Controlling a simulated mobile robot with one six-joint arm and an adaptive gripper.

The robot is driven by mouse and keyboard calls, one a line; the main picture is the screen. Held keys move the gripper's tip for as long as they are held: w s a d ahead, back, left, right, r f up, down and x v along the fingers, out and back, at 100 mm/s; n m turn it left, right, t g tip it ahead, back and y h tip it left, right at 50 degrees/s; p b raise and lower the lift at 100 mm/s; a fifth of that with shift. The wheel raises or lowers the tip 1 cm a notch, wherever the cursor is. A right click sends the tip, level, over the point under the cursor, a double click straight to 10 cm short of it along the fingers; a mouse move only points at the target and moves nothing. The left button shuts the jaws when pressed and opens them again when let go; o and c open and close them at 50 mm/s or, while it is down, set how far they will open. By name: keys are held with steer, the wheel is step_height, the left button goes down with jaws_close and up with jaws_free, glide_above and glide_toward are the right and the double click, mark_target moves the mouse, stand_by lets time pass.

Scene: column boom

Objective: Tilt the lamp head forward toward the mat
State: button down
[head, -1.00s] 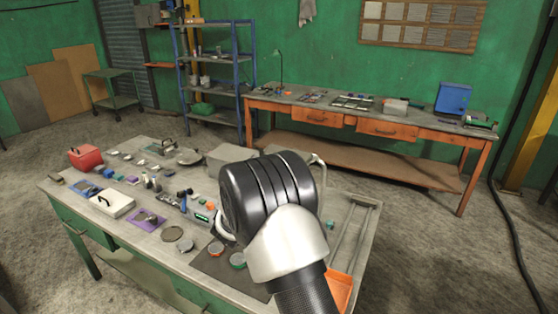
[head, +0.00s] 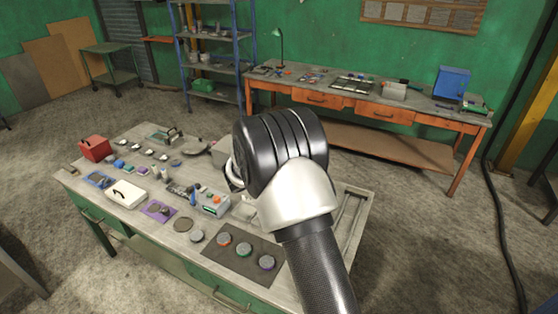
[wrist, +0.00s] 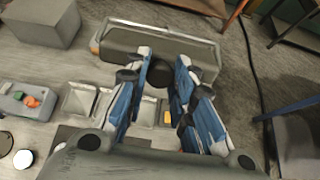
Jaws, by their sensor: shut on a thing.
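In the wrist view, the blue fingers of my gripper (wrist: 167,72) close around a dark rounded piece (wrist: 160,73), which seems to be part of the lamp head. The fingers hide most of it, so its tilt cannot be read. In the head view, my wrist covers the gripper and the held part. The dark mat (head: 228,269) lies flat at the front right of the near table, with three round discs on it. It is to the left of and below my wrist in the picture.
The near table (head: 150,233) holds a grey control box (head: 212,204), a white case (head: 126,194), a red box (head: 95,148) and many small parts. A long grey piece (wrist: 150,40) lies beyond my fingers. A bench with a green lamp (head: 278,32) stands behind. Floor is open at right.

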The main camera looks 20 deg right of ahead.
steer(key=shift+p, duration=0.3)
steer(key=c, duration=1.3)
jaws_free()
steer(key=shift+r, duration=0.1)
steer(key=shift+c, duration=0.2)
steer(key=v, duration=1.2)
steer(key=shift+d+r, duration=0.1)
steer(key=shift+d, duration=0.05)
